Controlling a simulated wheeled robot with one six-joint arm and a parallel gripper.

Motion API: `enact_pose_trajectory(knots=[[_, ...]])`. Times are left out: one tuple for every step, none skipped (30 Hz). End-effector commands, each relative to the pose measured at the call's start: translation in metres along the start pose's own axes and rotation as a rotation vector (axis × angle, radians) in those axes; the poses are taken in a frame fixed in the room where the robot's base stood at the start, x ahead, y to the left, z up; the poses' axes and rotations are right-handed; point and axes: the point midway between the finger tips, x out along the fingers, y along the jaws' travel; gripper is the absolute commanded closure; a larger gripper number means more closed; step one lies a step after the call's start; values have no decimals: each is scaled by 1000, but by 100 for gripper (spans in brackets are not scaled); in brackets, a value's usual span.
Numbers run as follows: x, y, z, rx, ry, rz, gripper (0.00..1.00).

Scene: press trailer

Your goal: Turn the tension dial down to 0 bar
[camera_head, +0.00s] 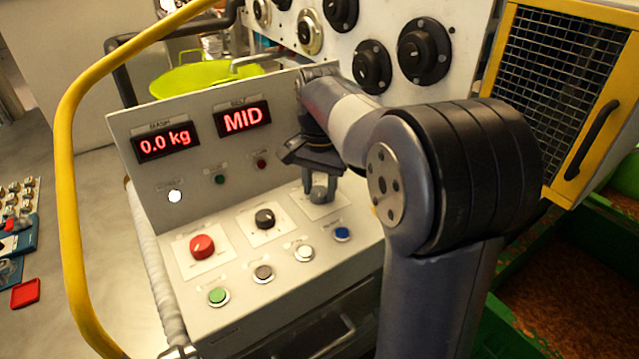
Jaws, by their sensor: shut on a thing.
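The control panel (205,318) has a row of square white plates with dials. My gripper (321,190) points down over the rightmost plate (338,207) and is shut on the dial there. The fingers hide nearly all of that dial, so I cannot see its pointer or setting. The plate's label is too small to read, so I cannot confirm that this is the tension dial. A black dial (265,218) and a red knob (202,245) stand on plates to the left, apart from my gripper.
Green, grey, white and blue buttons line the panel's front. A yellow rail (70,190) curves along the left. A yellow mesh cabinet (550,90) stands at right, with green bins below it.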

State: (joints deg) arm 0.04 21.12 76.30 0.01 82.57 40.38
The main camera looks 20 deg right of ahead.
Motion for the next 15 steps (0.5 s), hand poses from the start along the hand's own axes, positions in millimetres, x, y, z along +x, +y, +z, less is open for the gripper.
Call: enact_pose_trajectory(knots=[[-2, 0, 0, -25, 0, 1, 85], [-2, 0, 0, -44, -1, 1, 85], [-2, 0, 0, -72, -1, 2, 85], [-2, 0, 0, -94, -2, 2, 85], [-3, 0, 0, -117, -1, 2, 85], [-3, 0, 0, -151, -1, 1, 85], [-3, 0, 0, -177, -1, 1, 85], [-3, 0, 0, -205, -1, 1, 85], [-3, 0, 0, -242, -2, 2, 85], [-3, 0, 0, -271, -2, 2, 85], [-3, 0, 0, -300, -1, 2, 85], [-3, 0, 0, -338, -1, 1, 85], [-3, 0, 0, -366, 0, 1, 85], [-3, 0, 0, -395, 0, 1, 85], [-3, 0, 0, -433, -1, 1, 85]])
